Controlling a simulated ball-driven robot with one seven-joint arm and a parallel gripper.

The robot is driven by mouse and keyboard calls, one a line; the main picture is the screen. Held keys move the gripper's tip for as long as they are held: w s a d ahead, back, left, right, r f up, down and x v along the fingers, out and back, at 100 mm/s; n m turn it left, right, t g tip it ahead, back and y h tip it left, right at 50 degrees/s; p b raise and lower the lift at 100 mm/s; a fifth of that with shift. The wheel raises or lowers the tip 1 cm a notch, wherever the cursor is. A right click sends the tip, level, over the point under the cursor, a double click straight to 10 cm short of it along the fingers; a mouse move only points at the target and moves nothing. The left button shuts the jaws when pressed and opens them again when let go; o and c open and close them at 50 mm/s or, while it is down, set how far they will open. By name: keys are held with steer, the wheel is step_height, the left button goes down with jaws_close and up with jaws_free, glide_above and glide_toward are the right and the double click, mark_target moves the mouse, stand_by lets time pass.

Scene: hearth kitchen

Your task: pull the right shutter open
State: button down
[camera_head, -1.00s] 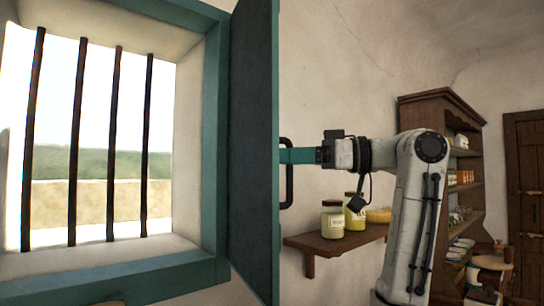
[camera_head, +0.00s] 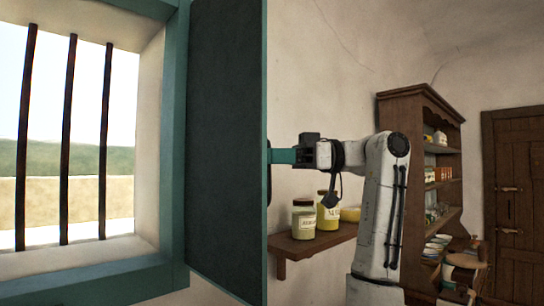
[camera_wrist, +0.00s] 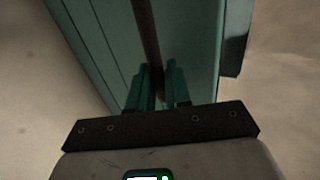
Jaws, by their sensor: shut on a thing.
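The right shutter (camera_head: 227,140) is a dark teal panel hinged on the right side of the window frame. It stands swung out from the window, with its inner dark face in view. My gripper (camera_head: 277,156) is at the shutter's free edge, on the side away from the window. In the wrist view, my gripper (camera_wrist: 160,88) has its teal fingers shut around the dark bar handle (camera_wrist: 148,35), which runs along the teal shutter face (camera_wrist: 190,40). In the head view the fingertips and most of the handle are hidden behind the shutter's edge.
The barred window opening (camera_head: 70,140) lies at the left. A wooden wall shelf (camera_head: 300,243) with jars (camera_head: 304,219) is below and behind my arm. A brown cupboard (camera_head: 425,180) and a wooden door (camera_head: 510,200) stand at the right.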

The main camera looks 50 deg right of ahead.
steer(key=shift+w+a+r, duration=0.2)
steer(key=c, duration=1.2)
jaws_free()
steer(key=shift+w+a+f, duration=0.15)
steer(key=shift+w+a, duration=0.05)
steer(key=shift+c, duration=0.2)
steer(key=shift+s+d, duration=0.1)
steer(key=shift+d, duration=0.05)
steer(key=shift+s, duration=0.1)
steer(key=b+v, duration=0.3)
steer(key=v, duration=0.7)
steer(key=shift+s+d, duration=0.2)
steer(key=shift+d, duration=0.15)
